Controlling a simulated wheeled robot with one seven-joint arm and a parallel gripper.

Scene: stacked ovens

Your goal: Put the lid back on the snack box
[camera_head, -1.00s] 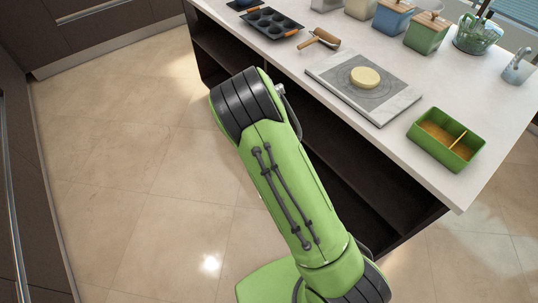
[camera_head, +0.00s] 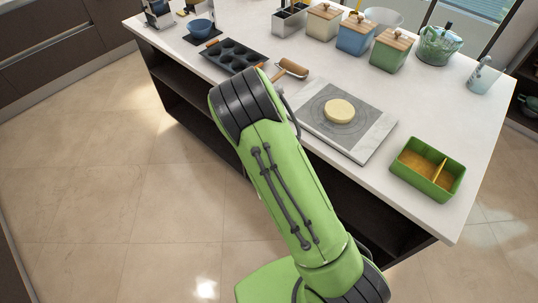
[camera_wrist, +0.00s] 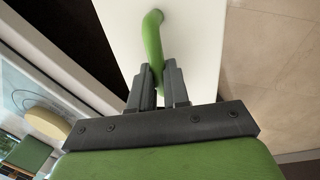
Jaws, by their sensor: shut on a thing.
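The snack box (camera_head: 405,183) is an open green box with a divider and orange-brown inside, near the right front edge of the white counter (camera_head: 440,115). No lid is on it. In the head view my green arm shows, but the gripper and held piece are hidden.
Left of the box lies a marble board (camera_head: 372,138) with round dough (camera_head: 340,110). A rolling pin (camera_head: 293,68), a muffin tin (camera_head: 238,57) and wooden-lidded canisters (camera_head: 357,36) stand farther off. Dark open shelves are under the counter. Counter right of the box is clear.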

